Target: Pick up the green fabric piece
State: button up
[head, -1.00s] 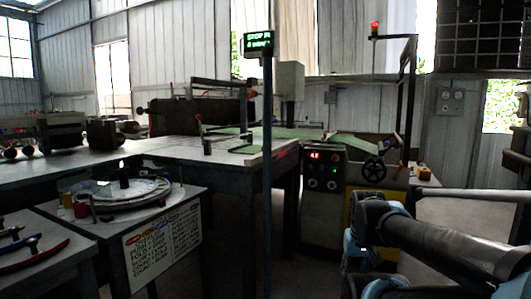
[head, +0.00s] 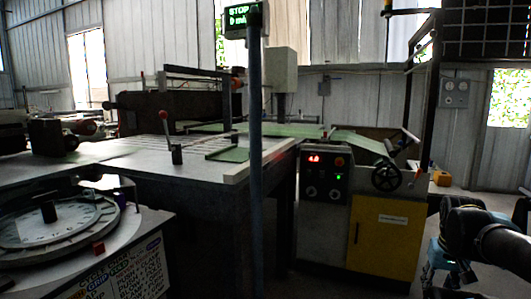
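A flat green fabric piece (head: 232,154) lies on the big work table (head: 140,168), near its right edge and partly behind the dark post. A longer green web (head: 360,141) runs over the machine to the right of the table, and I cannot tell whether the two are joined. My arm shows at the lower right, well apart from the table and the fabric.
A dark post with a green-lit sign (head: 243,18) stands before the table. A round dial stand (head: 60,225) is at lower left. The machine's yellow cabinet (head: 385,238) and handwheel (head: 386,176) are at right. Floor between shows dark.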

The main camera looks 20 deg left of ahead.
aim_at(234, 154)
jog(key=u, duration=0.2)
jog(key=i, duration=1)
jog(key=u, duration=0.75)
jog(key=i, duration=0.45)
jog(key=u, duration=0.35)
